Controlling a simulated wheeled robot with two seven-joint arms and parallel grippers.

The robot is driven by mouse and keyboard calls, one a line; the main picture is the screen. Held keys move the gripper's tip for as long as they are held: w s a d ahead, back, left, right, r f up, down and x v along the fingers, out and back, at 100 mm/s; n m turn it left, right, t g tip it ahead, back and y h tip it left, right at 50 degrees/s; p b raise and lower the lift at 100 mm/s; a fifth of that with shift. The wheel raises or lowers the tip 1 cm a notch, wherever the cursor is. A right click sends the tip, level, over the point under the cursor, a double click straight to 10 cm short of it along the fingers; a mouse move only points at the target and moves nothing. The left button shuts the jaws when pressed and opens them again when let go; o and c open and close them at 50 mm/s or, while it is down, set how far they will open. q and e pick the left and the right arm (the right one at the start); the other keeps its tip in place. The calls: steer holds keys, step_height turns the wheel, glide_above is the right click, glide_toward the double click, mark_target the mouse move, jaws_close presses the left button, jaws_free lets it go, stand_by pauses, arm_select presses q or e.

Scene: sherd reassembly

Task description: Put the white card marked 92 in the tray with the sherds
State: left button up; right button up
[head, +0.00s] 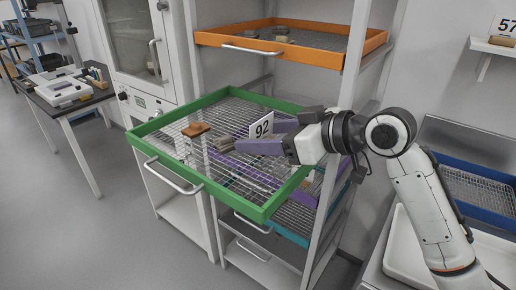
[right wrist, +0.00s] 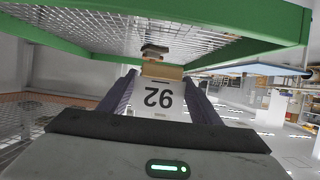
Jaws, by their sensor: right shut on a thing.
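The white card marked 92 (head: 261,126) is between the fingers of my right gripper (head: 262,138), which is shut on it. It is held upright over the green-rimmed mesh tray (head: 188,188), right of its middle. In the right wrist view the card (right wrist: 158,98) shows upside down between the two purple fingers, with a tan strip at its far edge. A brown sherd (head: 196,129) lies in the green tray at its left part; it also shows in the right wrist view (right wrist: 154,50). I cannot tell whether the card touches the mesh. My left gripper is not in view.
An orange tray (head: 222,41) with several pieces sits on the shelf above. Purple and teal (head: 268,238) trays lie below the green one; some pale pieces show through the mesh. A blue tray (head: 480,190) stands at right. A card marked 57 (head: 506,26) is on a wall shelf.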

mark_target(264, 170)
steer(key=shift+f, duration=2.65)
steer(key=o, duration=1)
steer(key=shift+o, duration=0.2)
steer(key=shift+d+r, duration=0.2)
steer(key=v, duration=1.1)
steer(key=shift+s+d+b, duration=0.2)
steer(key=shift+s+b, duration=0.1)
steer(key=shift+b, duration=0.15)
